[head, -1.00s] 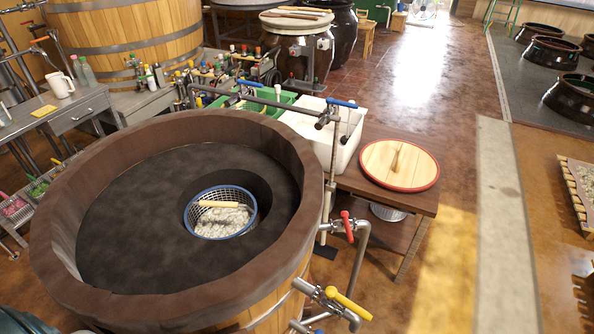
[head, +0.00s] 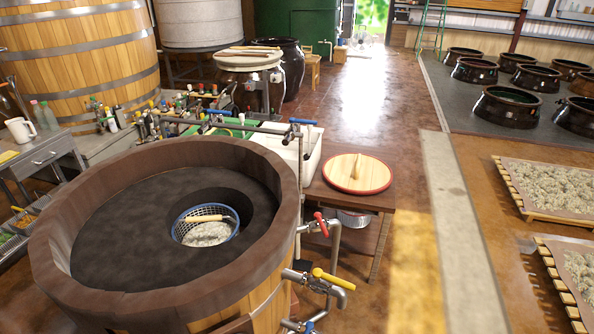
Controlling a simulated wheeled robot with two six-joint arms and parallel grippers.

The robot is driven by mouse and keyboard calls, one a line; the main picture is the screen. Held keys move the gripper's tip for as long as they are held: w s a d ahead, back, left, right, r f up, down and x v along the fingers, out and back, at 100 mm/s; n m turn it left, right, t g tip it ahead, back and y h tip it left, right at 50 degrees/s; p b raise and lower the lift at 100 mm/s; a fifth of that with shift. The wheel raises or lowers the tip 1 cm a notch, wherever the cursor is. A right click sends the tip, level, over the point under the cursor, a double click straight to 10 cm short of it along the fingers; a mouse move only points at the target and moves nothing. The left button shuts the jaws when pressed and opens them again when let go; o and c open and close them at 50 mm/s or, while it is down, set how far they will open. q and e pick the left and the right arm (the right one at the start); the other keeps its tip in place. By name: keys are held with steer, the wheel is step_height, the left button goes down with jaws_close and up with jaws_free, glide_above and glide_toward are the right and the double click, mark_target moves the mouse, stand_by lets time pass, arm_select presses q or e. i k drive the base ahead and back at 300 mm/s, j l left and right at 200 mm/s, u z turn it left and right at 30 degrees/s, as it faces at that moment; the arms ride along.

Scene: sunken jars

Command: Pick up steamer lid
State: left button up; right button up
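The steamer lid (head: 341,178) is a round, pale wooden disc with a red rim and a wooden handle standing up in its middle. It lies flat on a brown wooden table (head: 383,198) to the right of the large steamer vat (head: 60,222). The vat has a thick brown rim and a dark inside, with a blue-rimmed basket (head: 186,240) of whitish grain and a wooden-handled tool in its central hollow. Neither of my grippers is in view.
Pipes with a red valve handle (head: 321,224) and a yellow one (head: 333,279) stick out from the vat's right side. The floor right of the table is clear; grain trays (head: 555,188) lie farther right.

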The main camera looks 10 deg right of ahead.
mark_target(358, 167)
steer(key=i+l+u, duration=0.1)
steer(key=l+u, duration=1.3)
